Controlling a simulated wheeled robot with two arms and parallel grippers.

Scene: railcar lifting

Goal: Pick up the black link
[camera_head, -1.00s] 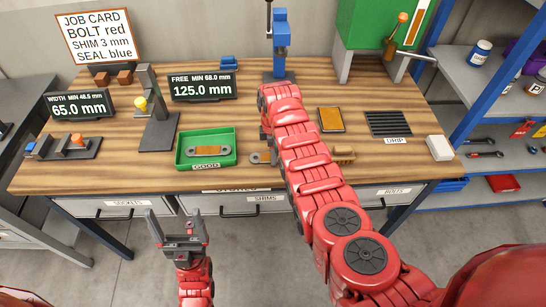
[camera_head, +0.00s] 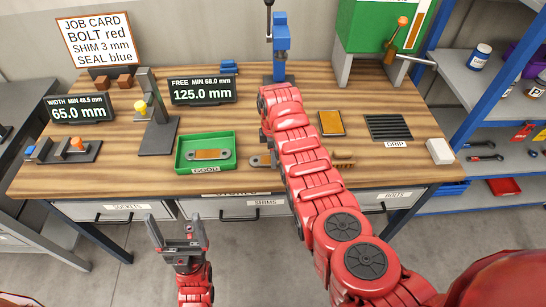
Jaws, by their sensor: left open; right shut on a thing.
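No link that is clearly black shows. A flat grey link (camera_head: 260,161) lies on the bench, its left end showing and the rest hidden behind my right arm. Another link (camera_head: 211,154), orange in the middle with grey ends, lies in the green tray (camera_head: 180,163) labelled GOOD. My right arm reaches over the bench and hides its own gripper, so I cannot see what that gripper holds. My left gripper (camera_head: 177,224) is open and empty, with its fingers apart, in front of the bench and below the drawers.
A blue press (camera_head: 281,45) stands behind my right wrist. A grey upright gauge (camera_head: 157,125) stands left of the tray. A brown brush-like block (camera_head: 343,158), an orange pad (camera_head: 331,122) and a black grate (camera_head: 388,127) lie to the right.

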